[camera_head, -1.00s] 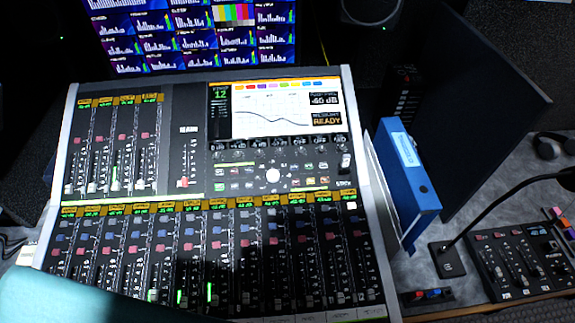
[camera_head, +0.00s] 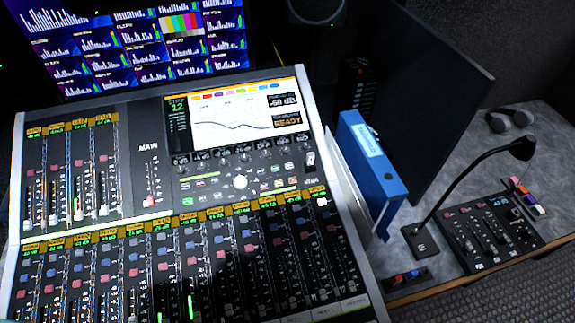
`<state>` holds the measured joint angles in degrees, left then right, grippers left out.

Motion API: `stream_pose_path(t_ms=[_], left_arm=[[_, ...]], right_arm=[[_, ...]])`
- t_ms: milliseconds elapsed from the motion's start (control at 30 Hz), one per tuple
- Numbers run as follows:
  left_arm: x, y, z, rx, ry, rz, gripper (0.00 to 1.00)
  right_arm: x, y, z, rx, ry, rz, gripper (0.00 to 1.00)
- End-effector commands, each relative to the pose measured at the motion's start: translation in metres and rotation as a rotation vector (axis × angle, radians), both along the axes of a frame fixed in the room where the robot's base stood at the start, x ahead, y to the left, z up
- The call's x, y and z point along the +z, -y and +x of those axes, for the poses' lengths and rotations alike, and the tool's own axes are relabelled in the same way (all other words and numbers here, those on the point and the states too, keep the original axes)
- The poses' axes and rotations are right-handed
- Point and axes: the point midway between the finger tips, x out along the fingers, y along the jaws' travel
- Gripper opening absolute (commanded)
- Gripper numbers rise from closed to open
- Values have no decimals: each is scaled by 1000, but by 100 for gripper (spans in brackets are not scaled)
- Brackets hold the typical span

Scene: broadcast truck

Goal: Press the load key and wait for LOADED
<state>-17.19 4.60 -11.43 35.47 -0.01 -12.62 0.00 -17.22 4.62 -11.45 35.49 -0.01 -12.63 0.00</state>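The large mixing console (camera_head: 148,218) fills the left and centre, with fader rows and a MAIN fader (camera_head: 150,200). Its display (camera_head: 236,122) shows a curve, a green 12, "-60 dB" and an orange "READY" box (camera_head: 287,121). LOADED does not show. Neither gripper is in view.
A blue binder (camera_head: 377,165) stands against the console's right side. Right of it are a gooseneck lamp or microphone (camera_head: 470,165), a small fader panel (camera_head: 490,236) and headphones (camera_head: 510,120). A dark panel (camera_head: 425,100) stands behind. A multiview monitor (camera_head: 130,45) is at the back.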

Motion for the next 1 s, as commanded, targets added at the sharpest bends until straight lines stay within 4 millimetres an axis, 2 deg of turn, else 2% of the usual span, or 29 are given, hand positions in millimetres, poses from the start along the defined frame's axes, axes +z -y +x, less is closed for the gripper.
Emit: stream_pose_path(t_ms=[400, 600, 1000], left_arm=[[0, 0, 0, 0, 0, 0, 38], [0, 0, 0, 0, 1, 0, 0], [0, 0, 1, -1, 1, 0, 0]], right_arm=[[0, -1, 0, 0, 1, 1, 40], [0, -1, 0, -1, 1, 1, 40], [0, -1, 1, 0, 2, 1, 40]])
